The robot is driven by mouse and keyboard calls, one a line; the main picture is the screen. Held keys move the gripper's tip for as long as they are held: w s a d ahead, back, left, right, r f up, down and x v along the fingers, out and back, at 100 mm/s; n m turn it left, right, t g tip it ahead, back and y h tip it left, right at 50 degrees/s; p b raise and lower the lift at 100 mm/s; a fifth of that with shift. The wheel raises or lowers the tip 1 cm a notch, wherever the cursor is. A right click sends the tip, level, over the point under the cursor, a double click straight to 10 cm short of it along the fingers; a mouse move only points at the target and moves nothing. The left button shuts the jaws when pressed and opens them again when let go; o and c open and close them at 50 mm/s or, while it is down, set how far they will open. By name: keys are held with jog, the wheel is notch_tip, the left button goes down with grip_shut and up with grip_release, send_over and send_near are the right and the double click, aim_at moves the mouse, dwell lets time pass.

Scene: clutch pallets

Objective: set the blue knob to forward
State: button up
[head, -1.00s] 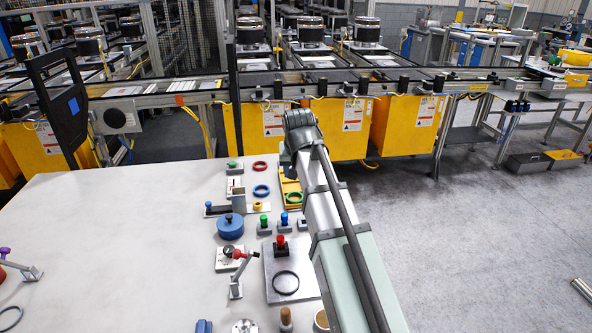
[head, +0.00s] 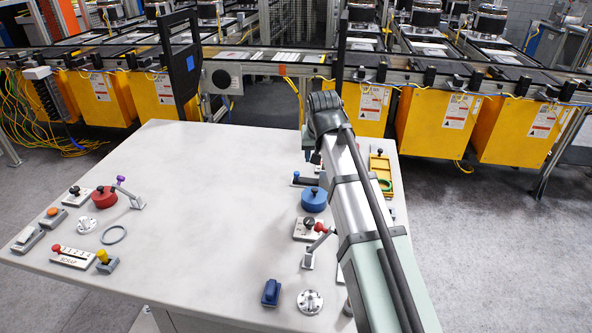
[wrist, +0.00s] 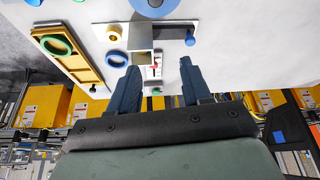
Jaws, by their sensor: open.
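A small blue knob (head: 296,174) sits at the left end of a dark bar near the table's back right. In the wrist view a blue knob (wrist: 190,38) stands on a grey plate (wrist: 170,31) beside a hollow square post (wrist: 139,62). A larger blue round part (head: 313,199) lies closer to me, and its edge shows in the wrist view. I cannot tell the knob's setting. My gripper (wrist: 157,70) is open and empty, with dark blue fingers. It is apart from the knob, over the table's back edge; my arm hides part of the area in the head view.
A yellow tray (head: 381,165) with a green ring stands right of my arm. A red-knobbed lever (head: 320,228), a blue block (head: 271,292) and a metal flange (head: 310,301) are nearer. Several controls cluster at the table's left. The table's middle (head: 210,210) is clear.

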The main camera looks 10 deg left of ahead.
jog(key=n, duration=0.1)
send_near(297, 173)
jog(key=s+a+r, duration=0.3)
jog(key=a+r, duration=0.1)
jog(key=r, duration=0.1)
jog(key=w+m+h, duration=0.1)
jog(key=m, duration=0.1)
jog(key=w+d+f+m, duration=0.1)
jog(key=w+f+m, duration=0.1)
jog(key=f, duration=0.2)
jog(key=w+d+f+m+h, duration=0.1)
jog(key=f, duration=0.3)
jog(key=w+f+m, duration=0.2)
jog(key=f, duration=0.2)
jog(key=shift+w+d+f+m+g+h, duration=0.15)
jog(key=shift+w+d+m+g+h, duration=0.15)
jog(key=shift+d+g, duration=0.1)
grip_shut()
dwell(0.3)
